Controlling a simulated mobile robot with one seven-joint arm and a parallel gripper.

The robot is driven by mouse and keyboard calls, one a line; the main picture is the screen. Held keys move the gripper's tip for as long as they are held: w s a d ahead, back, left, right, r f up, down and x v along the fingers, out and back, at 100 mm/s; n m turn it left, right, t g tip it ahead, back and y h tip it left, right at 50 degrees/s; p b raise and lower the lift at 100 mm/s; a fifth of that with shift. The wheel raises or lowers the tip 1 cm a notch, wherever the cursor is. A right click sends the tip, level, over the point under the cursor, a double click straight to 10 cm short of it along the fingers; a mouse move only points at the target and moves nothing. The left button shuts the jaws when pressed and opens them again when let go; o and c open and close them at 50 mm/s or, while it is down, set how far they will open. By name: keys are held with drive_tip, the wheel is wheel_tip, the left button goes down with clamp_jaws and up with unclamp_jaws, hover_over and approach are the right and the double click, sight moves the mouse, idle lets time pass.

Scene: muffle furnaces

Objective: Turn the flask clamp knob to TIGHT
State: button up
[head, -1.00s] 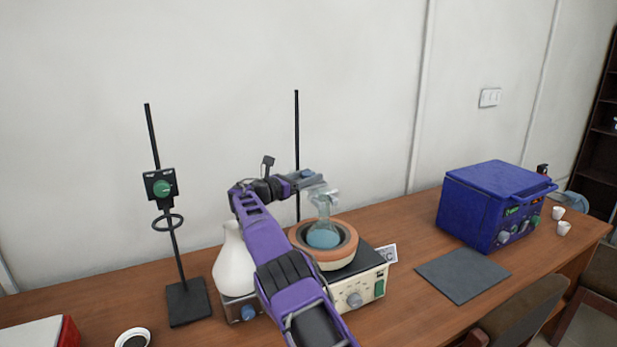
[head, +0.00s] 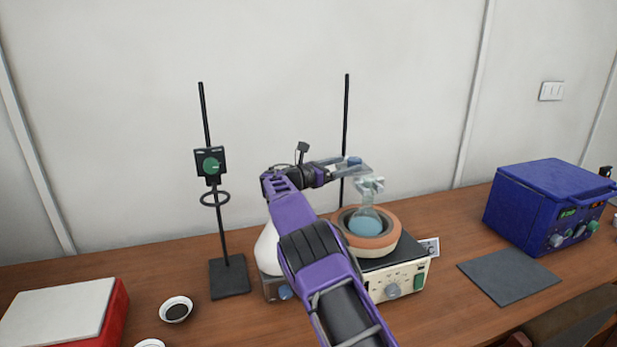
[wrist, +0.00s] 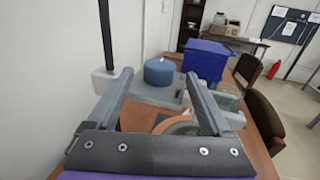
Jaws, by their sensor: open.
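The flask clamp on the right stand carries a blue knob (head: 354,160), which also shows in the wrist view (wrist: 159,71) as a round blue cap on a grey clamp body. My gripper (head: 341,166) is open at the clamp, left of the knob in the head view. In the wrist view my two fingers (wrist: 158,78) are spread, with the knob appearing between and just beyond their tips. Contact cannot be told. The clamp holds a glass flask (head: 369,222) with blue liquid. No knob marking is readable.
The flask sits in a round orange-rimmed heater (head: 392,242) on a cream hotplate (head: 404,278). A white vessel (head: 266,250) stands left, partly behind my arm. A blue furnace (head: 540,205) stands right.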

drive_tip(key=v, duration=1.3)
drive_tip(key=shift+a, duration=0.3)
drive_tip(key=shift+s, duration=0.15)
drive_tip(key=shift+b, duration=0.3)
